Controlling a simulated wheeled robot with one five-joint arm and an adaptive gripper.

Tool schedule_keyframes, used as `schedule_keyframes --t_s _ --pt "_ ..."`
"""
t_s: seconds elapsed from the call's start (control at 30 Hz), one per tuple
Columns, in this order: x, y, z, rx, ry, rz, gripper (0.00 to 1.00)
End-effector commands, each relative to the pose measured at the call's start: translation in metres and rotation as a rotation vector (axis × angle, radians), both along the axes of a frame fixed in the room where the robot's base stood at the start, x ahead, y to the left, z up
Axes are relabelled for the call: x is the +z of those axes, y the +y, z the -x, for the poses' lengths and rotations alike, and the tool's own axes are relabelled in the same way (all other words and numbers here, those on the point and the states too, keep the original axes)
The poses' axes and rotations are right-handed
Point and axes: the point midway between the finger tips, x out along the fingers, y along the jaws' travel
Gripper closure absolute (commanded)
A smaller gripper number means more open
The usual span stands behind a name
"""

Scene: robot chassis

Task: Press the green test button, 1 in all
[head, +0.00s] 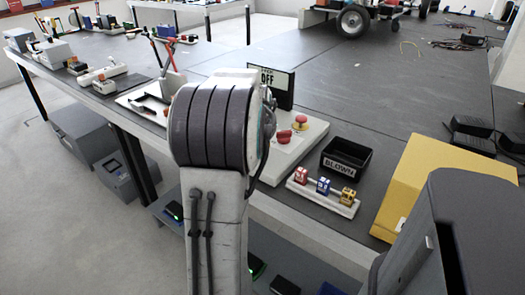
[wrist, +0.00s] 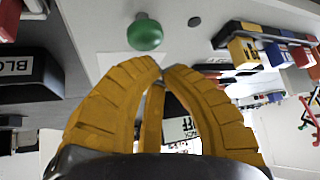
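The round green button (wrist: 145,33) shows in the wrist view on a light panel (wrist: 100,40), just beyond my fingertips and a little left of them. My gripper (wrist: 164,66) has yellow fingers that curve inward, with their tips close together and nothing seen between them. A gap shows between the tips and the button in the picture; the exact distance is unclear. In the head view my arm hides the gripper and the green button. A control box (head: 310,135) there carries red knobs (head: 284,135) and a display sign (head: 276,78) reading OFF.
A black bin (head: 346,155) labelled BLOWN and a strip of coloured blocks (head: 322,187) lie right of the control box. A yellow box (head: 432,185) stands farther right. Tools and a white tray (head: 150,105) lie left of my arm.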

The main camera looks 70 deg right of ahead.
Motion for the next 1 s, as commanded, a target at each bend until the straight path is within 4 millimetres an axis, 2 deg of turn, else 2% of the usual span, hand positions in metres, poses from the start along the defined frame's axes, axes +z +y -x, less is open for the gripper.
schedule_keyframes --t_s 0.67,1.0 --pt "-0.0004 0.0001 0.0 0.0 0.0 0.0 1.0" --pt "-0.0088 0.0002 -0.0007 0.001 -0.001 0.0 1.0"
